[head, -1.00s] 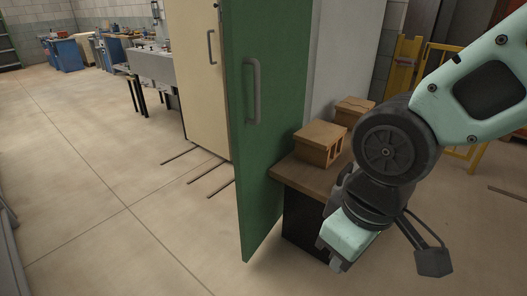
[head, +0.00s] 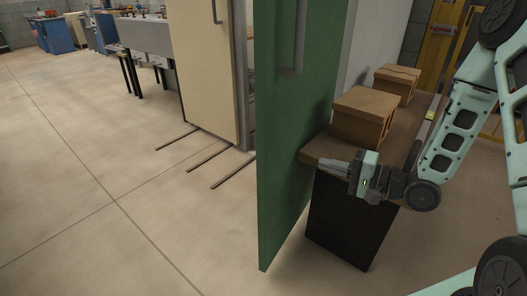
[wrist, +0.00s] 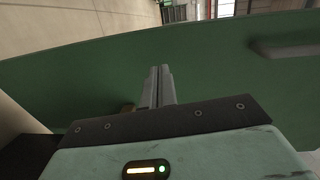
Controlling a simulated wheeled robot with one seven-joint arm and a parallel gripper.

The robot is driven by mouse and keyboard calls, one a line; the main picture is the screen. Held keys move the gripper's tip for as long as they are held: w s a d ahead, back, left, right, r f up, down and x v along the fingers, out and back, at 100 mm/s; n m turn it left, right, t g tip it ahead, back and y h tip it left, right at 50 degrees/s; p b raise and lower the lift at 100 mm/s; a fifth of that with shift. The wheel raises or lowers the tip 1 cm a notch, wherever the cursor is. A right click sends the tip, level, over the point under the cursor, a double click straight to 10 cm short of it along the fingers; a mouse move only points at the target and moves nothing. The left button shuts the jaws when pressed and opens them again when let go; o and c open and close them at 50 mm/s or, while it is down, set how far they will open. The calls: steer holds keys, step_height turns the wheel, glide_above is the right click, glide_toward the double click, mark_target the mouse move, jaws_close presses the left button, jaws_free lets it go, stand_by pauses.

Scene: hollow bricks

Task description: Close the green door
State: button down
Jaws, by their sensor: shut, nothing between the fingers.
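The green door (head: 291,130) stands swung open in the middle of the head view, its grey bar handle (head: 299,45) high on its face. The door also fills much of the wrist view (wrist: 225,65), where part of the handle (wrist: 285,48) shows at the right. My gripper (head: 326,163) is to the right of the door, pointing at its face near mid-height, below the handle. Its fingers (wrist: 160,75) are together and empty. I cannot tell whether the fingertips touch the door.
A wooden-topped table (head: 318,155) stands right of the door, bearing hollow bricks (head: 363,118) and (head: 396,83), close beside my gripper. A cream door (head: 205,75) is to the left. A yellow barrier (head: 440,50) is behind. The floor at left (head: 80,200) is clear.

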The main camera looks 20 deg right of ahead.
steer(key=b, duration=0.2)
glide_toward(271, 144)
steer(key=shift+m+t, duration=0.4)
steer(key=x, duration=0.7)
steer(key=shift+f, duration=0.35)
steer(key=shift+a, duration=0.1)
